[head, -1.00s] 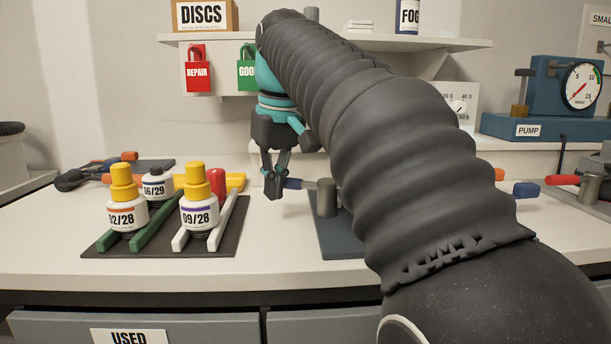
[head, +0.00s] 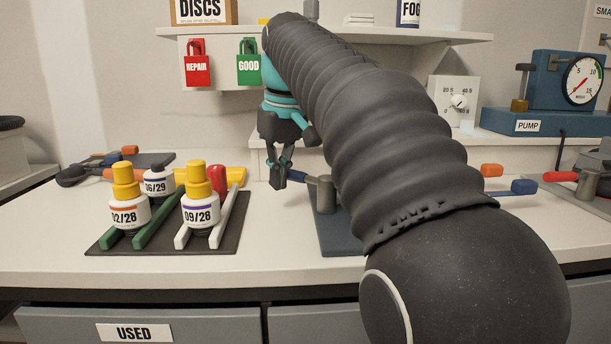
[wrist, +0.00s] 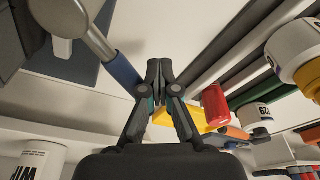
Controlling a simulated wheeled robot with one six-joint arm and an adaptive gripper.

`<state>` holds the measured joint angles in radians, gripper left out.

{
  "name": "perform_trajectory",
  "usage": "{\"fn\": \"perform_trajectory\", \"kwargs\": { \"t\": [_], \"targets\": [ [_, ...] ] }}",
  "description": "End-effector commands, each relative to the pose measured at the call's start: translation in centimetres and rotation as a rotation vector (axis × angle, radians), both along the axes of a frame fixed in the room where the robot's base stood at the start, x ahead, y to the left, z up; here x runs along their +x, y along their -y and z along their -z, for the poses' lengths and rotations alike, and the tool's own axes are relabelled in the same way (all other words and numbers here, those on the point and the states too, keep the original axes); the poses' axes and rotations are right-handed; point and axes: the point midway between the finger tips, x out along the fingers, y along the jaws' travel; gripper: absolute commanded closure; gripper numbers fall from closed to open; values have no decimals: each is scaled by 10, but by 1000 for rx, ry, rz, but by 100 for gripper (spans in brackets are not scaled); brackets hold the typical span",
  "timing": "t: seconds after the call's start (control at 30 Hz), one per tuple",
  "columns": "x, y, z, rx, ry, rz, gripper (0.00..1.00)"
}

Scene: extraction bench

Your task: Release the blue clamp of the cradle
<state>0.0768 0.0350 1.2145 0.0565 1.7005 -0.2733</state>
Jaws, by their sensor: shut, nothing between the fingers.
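My gripper (head: 279,185) is shut and empty, fingers pointing down over the bench left of the cradle. Beside it is a blue handle (head: 296,177) on a grey lever, which runs to a grey post (head: 326,195) on the dark blue-grey base plate (head: 340,240). The lever tilts up slightly toward the gripper. In the wrist view the blue handle (wrist: 124,72) lies just left of the shut fingertips (wrist: 160,66), not between them; I cannot tell whether they touch. My arm hides most of the cradle. Another blue handle (head: 523,187) shows right of my arm.
A dark mat (head: 165,245) with bottles between green and white rails lies left of the gripper. An orange handle (head: 491,170) and a blue pump (head: 545,105) are at the right. A shelf (head: 340,37) with hanging tags is behind. The front bench edge is clear.

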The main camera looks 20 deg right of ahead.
Motion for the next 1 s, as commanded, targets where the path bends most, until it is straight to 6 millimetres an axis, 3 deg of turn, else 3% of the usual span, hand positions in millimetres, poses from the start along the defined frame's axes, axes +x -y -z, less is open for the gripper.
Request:
{"fn": "perform_trajectory", "kwargs": {
  "t": [1.0],
  "targets": [
    [21, 27, 0, 0, 0, 1, 100]
  ]
}}
